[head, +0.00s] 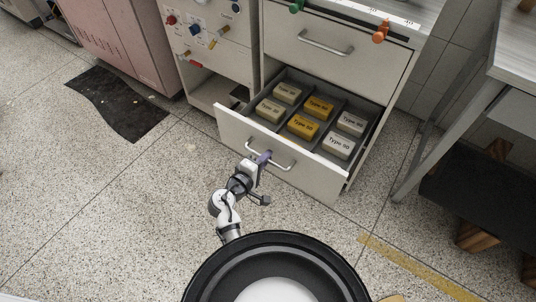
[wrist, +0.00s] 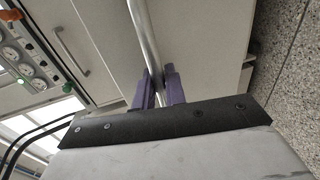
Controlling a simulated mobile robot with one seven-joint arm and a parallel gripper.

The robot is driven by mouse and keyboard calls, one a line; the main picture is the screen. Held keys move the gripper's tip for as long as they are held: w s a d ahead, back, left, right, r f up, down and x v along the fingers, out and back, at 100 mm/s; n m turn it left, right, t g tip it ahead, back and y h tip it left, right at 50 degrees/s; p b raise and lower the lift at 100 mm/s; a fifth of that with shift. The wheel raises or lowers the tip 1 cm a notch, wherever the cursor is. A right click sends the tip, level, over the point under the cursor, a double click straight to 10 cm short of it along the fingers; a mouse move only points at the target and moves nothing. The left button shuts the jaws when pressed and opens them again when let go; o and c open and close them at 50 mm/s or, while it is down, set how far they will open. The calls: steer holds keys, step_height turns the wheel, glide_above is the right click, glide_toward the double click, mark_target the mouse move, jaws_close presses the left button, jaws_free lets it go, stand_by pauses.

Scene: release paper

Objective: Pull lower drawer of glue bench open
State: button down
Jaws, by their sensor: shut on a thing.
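The glue bench (head: 388,92) is a light grey cabinet with an upper drawer (head: 305,50) that is shut. Its lower drawer (head: 305,178) stands well out from the cabinet, showing its inside. Several blocks marked "Type", some cream and some yellow (head: 303,126), lie in its divided compartments. The lower drawer's handle (head: 283,163) is a curved metal bar on its front. My gripper (head: 264,158) is at the left part of this handle. In the wrist view, the purple fingers (wrist: 160,88) are shut on the metal handle bar (wrist: 146,40), one on each side.
A control panel unit (head: 205,38) and a pink cabinet (head: 115,40) stand to the left. A table with a metal leg (head: 440,135) and a dark lower shelf stands at the right. A black mat (head: 115,103) lies on the floor at left. Speckled floor in front is open.

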steer(key=shift+s+a, duration=0.2)
steer(key=shift+s, duration=0.15)
steer(key=c, duration=1.5)
jaws_free()
